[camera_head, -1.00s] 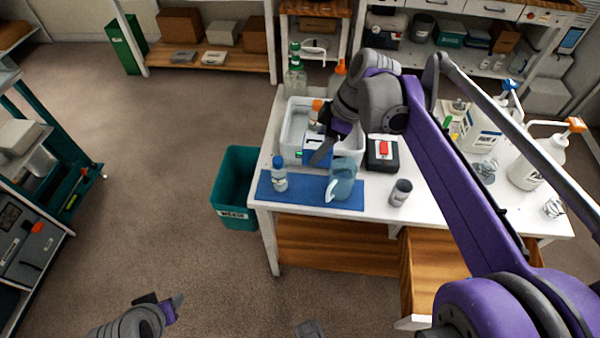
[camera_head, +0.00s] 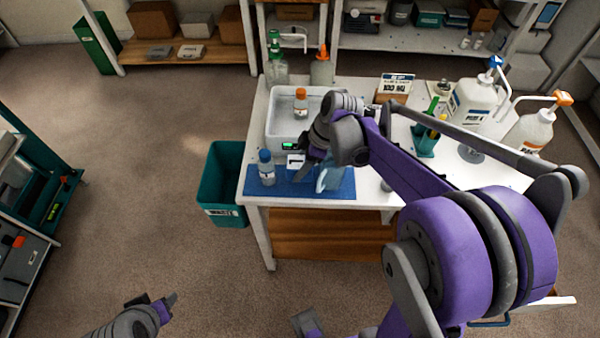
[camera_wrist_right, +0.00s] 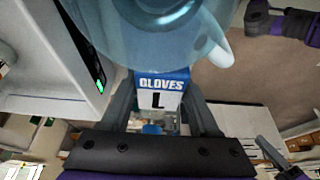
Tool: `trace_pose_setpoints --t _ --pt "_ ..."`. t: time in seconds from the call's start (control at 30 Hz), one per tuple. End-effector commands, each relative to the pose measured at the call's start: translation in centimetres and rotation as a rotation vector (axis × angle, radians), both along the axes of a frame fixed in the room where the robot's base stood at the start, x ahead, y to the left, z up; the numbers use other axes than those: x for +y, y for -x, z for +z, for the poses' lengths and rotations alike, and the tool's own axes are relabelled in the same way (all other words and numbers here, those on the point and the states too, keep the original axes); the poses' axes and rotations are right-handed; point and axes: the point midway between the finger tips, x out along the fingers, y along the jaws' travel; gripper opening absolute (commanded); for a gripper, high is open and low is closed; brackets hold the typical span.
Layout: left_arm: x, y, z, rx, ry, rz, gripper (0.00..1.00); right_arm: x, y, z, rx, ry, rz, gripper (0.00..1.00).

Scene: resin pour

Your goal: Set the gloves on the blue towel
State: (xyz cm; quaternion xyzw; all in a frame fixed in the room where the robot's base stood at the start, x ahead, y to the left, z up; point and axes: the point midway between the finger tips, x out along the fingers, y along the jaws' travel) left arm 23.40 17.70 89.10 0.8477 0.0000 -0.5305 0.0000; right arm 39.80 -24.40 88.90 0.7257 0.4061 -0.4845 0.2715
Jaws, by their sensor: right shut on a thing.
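The gloves box (camera_head: 295,161), white and blue, is between the fingers of my right gripper (camera_head: 310,166), which is shut on it. Its "GLOVES" label (camera_wrist_right: 161,86) shows in the right wrist view. The box is upright over the blue towel (camera_head: 343,191), between a blue-capped bottle (camera_head: 267,169) and a clear blue pitcher (camera_head: 328,178). I cannot tell whether its base touches the towel. The pitcher also fills the top of the wrist view (camera_wrist_right: 150,35), close to the box. My left gripper (camera_head: 156,299) is low over the floor, away from the table; its finger gap is unclear.
A white tub (camera_head: 275,138) holding an orange-capped bottle (camera_head: 300,103) stands behind the towel. A teal bin (camera_head: 222,183) is left of the table. Pump bottles (camera_head: 470,100) and a green cup (camera_head: 424,140) stand at the right.

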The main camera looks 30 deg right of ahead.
Motion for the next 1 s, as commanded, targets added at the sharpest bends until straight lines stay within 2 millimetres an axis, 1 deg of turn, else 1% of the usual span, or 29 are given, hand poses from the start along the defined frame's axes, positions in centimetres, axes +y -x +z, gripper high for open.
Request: trace_pose_setpoints --t 0.1,0.23,0.3,0.53,0.67,0.7,0.83,1.0 --pt "0.0 0.1 -0.3 0.001 0.0 0.0 0.5 0.0 0.0 -1.8 0.0 0.0 0.0 0.0" --pt "0.0 0.1 -0.5 0.002 0.0 0.0 0.5 0.0 0.0 -3.4 0.0 0.0 0.0 0.0" --pt "0.0 0.1 -0.6 0.002 0.0 0.0 0.5 0.0 0.0 -3.7 0.0 0.0 0.0 0.0" --pt "0.0 0.1 -0.5 0.002 0.0 0.0 0.5 0.0 0.0 -3.7 0.0 0.0 0.0 0.0" --pt "0.0 0.2 -0.9 0.004 0.0 0.0 0.5 0.0 0.0 -4.1 0.001 0.0 0.0 0.0" --pt "0.0 0.2 -0.8 0.003 0.0 0.0 0.5 0.0 0.0 -4.0 0.0 0.0 0.0 0.69" --pt "0.0 0.2 -0.8 0.003 0.0 0.0 0.5 0.0 0.0 -4.0 0.0 0.0 0.0 0.91" --pt "0.0 0.2 -0.8 0.003 0.0 0.0 0.5 0.0 0.0 -4.0 0.0 0.0 0.0 0.91"
